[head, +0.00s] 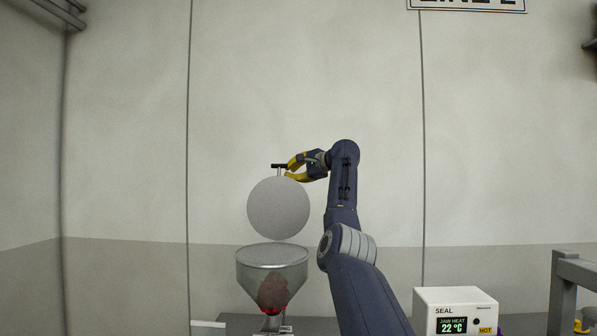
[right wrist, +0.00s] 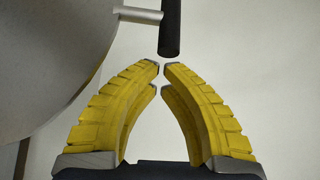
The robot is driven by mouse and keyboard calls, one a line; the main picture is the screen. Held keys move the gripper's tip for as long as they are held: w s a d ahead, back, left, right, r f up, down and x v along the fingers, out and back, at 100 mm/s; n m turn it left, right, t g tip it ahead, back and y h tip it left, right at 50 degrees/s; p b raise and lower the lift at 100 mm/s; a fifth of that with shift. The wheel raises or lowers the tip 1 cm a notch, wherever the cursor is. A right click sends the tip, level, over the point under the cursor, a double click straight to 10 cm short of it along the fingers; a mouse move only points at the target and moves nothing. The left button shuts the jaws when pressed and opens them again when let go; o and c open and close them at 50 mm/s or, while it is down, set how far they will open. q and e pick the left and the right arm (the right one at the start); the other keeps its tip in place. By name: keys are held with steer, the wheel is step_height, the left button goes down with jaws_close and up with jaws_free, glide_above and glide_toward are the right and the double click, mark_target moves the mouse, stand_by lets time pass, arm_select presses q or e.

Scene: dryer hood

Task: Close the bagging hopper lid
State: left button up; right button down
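A dark bar handle (head: 279,166) sits on a short stem at the lid's top edge. My right gripper (head: 289,169) is beside the handle, to its right. In the right wrist view its yellow fingertips (right wrist: 160,68) are close together with a small gap and nothing between them. The handle (right wrist: 171,28) is just beyond the tips, and the lid (right wrist: 50,60) fills the upper left. My left gripper is out of view.
A white sealing box (head: 455,311) with a display reading 22 °C stands at the lower right. A grey frame (head: 572,275) is at the right edge.

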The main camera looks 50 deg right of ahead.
steer(key=shift+a+r, duration=0.2)
steer(key=shift+a, duration=0.55)
steer(key=shift+a+r, duration=0.2)
steer(key=shift+a, duration=0.5)
steer(key=shift+a, duration=0.1)
